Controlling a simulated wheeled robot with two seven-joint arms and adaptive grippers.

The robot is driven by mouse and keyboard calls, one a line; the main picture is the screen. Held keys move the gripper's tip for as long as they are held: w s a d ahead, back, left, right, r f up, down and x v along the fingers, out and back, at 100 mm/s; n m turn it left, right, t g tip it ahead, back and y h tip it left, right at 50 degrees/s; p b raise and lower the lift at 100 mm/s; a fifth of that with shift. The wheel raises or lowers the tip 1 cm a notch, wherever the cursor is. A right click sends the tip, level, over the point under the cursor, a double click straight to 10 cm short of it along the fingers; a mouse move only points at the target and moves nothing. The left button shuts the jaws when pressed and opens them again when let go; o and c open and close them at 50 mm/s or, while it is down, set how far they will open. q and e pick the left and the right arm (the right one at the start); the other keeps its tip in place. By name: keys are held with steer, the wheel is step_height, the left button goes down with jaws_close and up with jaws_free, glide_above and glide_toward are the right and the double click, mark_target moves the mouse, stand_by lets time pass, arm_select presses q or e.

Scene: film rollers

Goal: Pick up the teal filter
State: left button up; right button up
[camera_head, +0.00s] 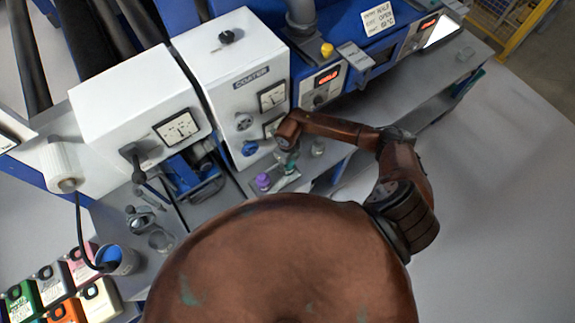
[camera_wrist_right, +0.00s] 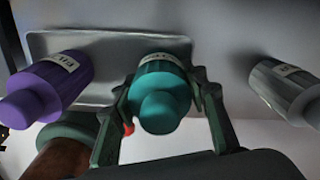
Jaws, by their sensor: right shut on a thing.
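The teal filter (camera_wrist_right: 162,92) is in the middle of the right wrist view, a ribbed cylinder with a narrower round end and a pale label. My right gripper (camera_wrist_right: 160,100) has one green finger on each side of it and is shut on it. In the head view the right gripper (camera_head: 287,157) is small, at the front of the white machine, and largely hides the filter. The filter is over or at a grey tray (camera_wrist_right: 110,44); I cannot tell whether it still touches it. My left gripper is in neither view.
A purple filter (camera_wrist_right: 48,86) is left of the teal one, and a grey filter (camera_wrist_right: 285,88) is to its right. The white machine (camera_head: 235,75) with dials stands close behind. Coloured canisters (camera_head: 50,285) and a blue-filled cup (camera_head: 118,258) are at lower left.

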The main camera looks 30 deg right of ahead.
steer(key=shift+c, duration=0.8)
steer(key=shift+r, duration=0.1)
